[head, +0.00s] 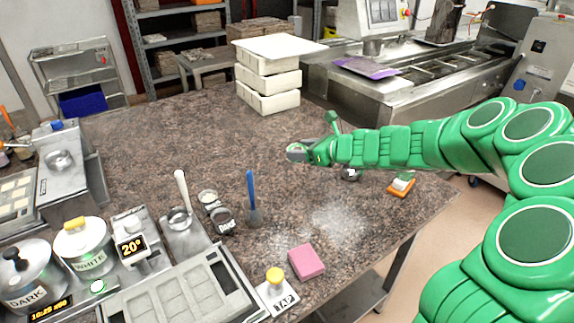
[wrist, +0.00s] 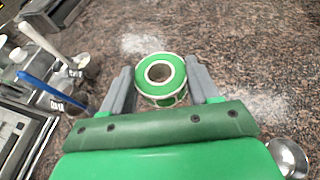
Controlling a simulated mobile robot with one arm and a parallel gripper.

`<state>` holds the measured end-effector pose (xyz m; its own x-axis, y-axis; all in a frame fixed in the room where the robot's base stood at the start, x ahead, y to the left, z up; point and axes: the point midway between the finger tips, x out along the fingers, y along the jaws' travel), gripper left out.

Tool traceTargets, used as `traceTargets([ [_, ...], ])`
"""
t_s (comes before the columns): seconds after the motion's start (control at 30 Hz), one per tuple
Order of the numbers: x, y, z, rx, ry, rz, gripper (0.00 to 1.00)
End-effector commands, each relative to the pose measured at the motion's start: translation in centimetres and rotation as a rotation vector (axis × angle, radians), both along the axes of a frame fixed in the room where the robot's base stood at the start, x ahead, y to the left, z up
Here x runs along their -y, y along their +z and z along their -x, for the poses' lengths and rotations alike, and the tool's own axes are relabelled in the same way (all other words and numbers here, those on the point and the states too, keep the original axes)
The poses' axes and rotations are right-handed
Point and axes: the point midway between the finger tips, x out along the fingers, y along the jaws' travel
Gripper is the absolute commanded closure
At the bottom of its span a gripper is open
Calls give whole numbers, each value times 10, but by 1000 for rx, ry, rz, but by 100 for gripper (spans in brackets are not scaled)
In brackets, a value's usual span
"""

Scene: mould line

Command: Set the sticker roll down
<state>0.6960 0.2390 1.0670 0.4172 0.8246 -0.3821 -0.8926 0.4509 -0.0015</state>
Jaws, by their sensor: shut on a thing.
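The sticker roll (wrist: 160,91) is a green ring with pale edges and a round hole. It sits between the two grey fingers of my gripper (wrist: 160,70) in the wrist view, and the gripper is shut on it. In the head view my gripper (head: 298,152) reaches in from the right over the middle of the speckled stone counter (head: 150,130). The roll is small and partly hidden by the fingers there. I cannot tell exactly how far the roll is above the counter.
White blocks (head: 268,84) are stacked behind. An orange-based item (head: 401,186) and a metal bowl (wrist: 288,158) are to the right. The counter's left-centre is clear.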

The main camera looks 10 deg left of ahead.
Motion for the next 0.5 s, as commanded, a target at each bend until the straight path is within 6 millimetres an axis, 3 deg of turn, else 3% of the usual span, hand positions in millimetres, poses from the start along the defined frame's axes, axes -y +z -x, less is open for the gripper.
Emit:
traceTargets([
  [0.23,-11,-5,-9,-4,-2,1,70],
  [0.5,-20,-18,-38,-2,-4,2,70],
])
